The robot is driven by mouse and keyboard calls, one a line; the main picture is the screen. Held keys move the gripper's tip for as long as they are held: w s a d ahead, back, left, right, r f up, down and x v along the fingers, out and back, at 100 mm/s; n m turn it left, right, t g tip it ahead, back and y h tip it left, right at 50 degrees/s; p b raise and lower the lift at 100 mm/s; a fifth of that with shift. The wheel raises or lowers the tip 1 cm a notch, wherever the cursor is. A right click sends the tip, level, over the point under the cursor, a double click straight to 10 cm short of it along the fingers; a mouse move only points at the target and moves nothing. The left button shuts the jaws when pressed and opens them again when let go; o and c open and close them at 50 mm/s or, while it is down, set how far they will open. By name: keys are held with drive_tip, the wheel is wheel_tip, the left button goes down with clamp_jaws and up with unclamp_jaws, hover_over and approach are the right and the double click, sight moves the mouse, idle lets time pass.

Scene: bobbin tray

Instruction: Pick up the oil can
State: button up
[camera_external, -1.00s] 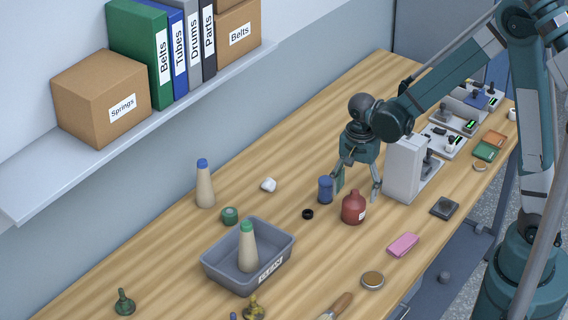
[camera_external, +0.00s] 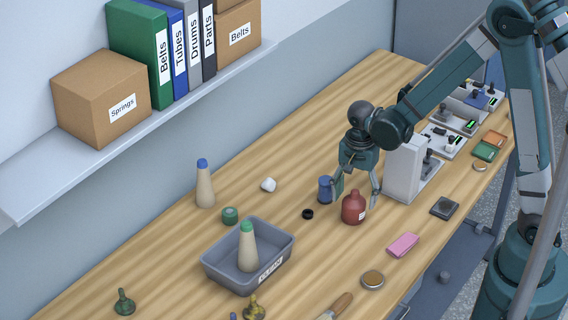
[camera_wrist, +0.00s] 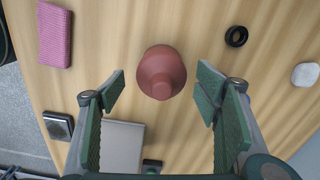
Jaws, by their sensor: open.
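A dark green can with a thin spout (camera_external: 124,303) stands at the front left of the bench, and a yellow-green spouted one (camera_external: 253,308) stands nearer the front edge. Both look like oil cans and are far from my gripper. My gripper (camera_external: 357,193) is open and empty, pointing down over a red bottle (camera_external: 353,209) with a pale label. In the wrist view the red bottle (camera_wrist: 161,73) lies ahead, between the lines of the open fingertips (camera_wrist: 161,88), with gaps on both sides. I cannot tell their exact height difference.
A blue cylinder (camera_external: 325,187) stands close to the left finger. A black ring (camera_external: 308,214) lies nearby. A grey machine (camera_external: 404,167) stands right behind my gripper. A grey bin (camera_external: 216,275) holds a green-capped cone. A pink pad (camera_external: 403,244) lies to the right.

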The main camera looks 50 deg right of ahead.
sight(353, 208)
drive_tip(key=shift+f, duration=0.15)
drive_tip(key=shift+w+a+f, duration=0.1)
drive_tip(key=shift+a+f, duration=0.05)
drive_tip(key=shift+f, duration=2.3)
drive_tip(key=shift+c, duration=0.5)
drive_tip(key=c, duration=1)
